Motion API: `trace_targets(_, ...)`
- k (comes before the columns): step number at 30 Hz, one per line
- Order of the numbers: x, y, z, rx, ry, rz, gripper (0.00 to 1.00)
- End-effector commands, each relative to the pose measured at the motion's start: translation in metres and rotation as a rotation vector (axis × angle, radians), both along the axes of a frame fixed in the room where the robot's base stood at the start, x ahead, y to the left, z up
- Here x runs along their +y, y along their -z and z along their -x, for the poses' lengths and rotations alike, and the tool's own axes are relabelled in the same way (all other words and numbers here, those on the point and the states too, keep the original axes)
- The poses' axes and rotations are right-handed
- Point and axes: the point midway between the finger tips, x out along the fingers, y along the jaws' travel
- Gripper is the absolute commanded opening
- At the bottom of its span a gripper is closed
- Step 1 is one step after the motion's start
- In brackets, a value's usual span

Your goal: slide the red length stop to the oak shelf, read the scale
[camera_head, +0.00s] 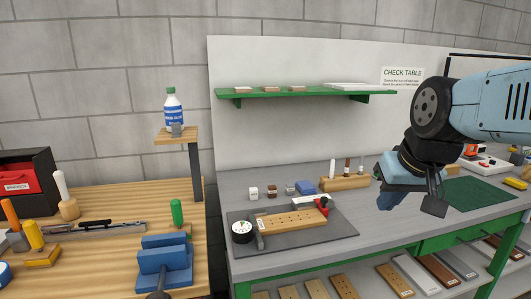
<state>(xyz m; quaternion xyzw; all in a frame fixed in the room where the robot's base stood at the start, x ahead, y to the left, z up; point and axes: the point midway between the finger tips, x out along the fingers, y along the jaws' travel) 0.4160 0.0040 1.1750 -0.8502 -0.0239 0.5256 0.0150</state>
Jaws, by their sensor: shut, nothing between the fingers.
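A small red part (322,204), which looks like the red length stop, is at the right end of a drilled light-wood board (291,222) on a dark grey mat. I cannot tell whether it touches the board's end. A pale strip lies along the board's back edge; no scale marks are readable. A round white dial (242,231) stands at the board's left end. My gripper (436,205) is shut and empty, hanging above the grey table to the right of the red part and well apart from it.
The grey check table (374,232) holds small blocks (271,191) and a wooden tool rack (345,183) behind the mat. A green mat (478,194) lies at right. A green wall shelf (305,93) is above. The wooden bench (105,261) at left bears a blue vise (164,262).

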Motion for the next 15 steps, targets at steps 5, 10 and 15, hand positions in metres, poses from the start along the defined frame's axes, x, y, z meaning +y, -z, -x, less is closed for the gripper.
trace_targets(5, -0.003, -0.001, 0.021, -0.024, 0.02, 0.041, 0.0)
trace_targets(10, -0.004, -0.001, 0.026, -0.029, 0.027, 0.052, 0.0)
trace_targets(15, -0.004, -0.001, 0.026, -0.028, 0.026, 0.052, 0.0)
